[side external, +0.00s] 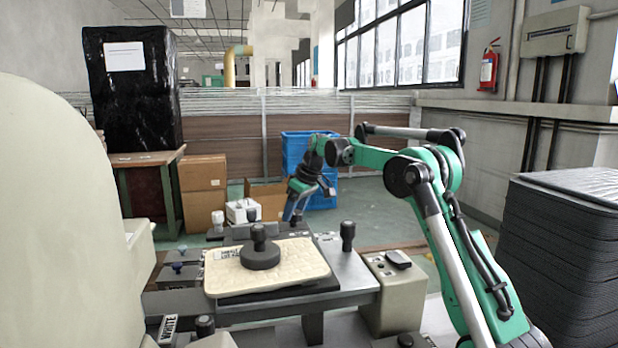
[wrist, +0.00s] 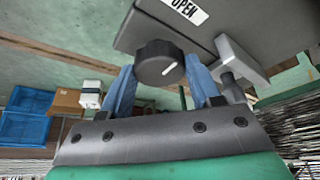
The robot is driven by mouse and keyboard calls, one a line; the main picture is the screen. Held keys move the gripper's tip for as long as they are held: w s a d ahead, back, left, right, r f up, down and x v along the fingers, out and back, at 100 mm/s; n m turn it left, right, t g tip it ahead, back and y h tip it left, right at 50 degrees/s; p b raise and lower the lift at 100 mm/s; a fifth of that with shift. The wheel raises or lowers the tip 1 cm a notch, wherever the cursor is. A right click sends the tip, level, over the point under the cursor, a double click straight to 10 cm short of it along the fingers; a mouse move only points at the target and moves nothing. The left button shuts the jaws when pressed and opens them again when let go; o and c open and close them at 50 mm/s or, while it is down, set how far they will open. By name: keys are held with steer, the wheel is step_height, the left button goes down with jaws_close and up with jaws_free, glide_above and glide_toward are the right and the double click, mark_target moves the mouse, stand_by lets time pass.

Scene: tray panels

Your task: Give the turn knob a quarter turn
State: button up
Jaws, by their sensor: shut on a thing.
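The turn knob (wrist: 158,60) is a round black dial with a short white pointer line, on the grey panel in the wrist view. The pointer line lies slanted across its lower right part. My gripper (wrist: 161,68) has its two blue fingers on either side of the knob, shut on it. In the side external view my gripper (side external: 293,207) points down at the far edge of the grey work table; the knob cannot be made out there.
An "OPEN" label (wrist: 186,9) is on the panel above the knob. A grey handle (wrist: 241,60) stands close to the right finger. On the work table is a cream pad (side external: 225,279) bearing a black round weight (side external: 260,256). A black post knob (side external: 347,234) stands at right.

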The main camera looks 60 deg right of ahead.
steer(key=m+h, duration=0.1)
steer(key=m, duration=0.3)
steer(key=shift+a+m+h, duration=0.15)
steer(key=shift+m+h, duration=0.15)
steer(key=shift+h, duration=0.1)
steer(key=m, duration=0.2)
steer(key=m+g+h, duration=0.1)
steer(key=m, duration=0.1)
steer(key=shift+w+a+m+h, duration=0.1)
steer(key=shift+m+h, duration=0.2)
steer(key=m+g, duration=0.1)
steer(key=m, duration=0.3)
steer(key=shift+w+g+h, duration=0.15)
steer(key=shift+g+h, duration=0.25)
steer(key=shift+m+g, duration=0.9)
steer(key=shift+m, duration=1.4)
steer(key=o, duration=1.3)
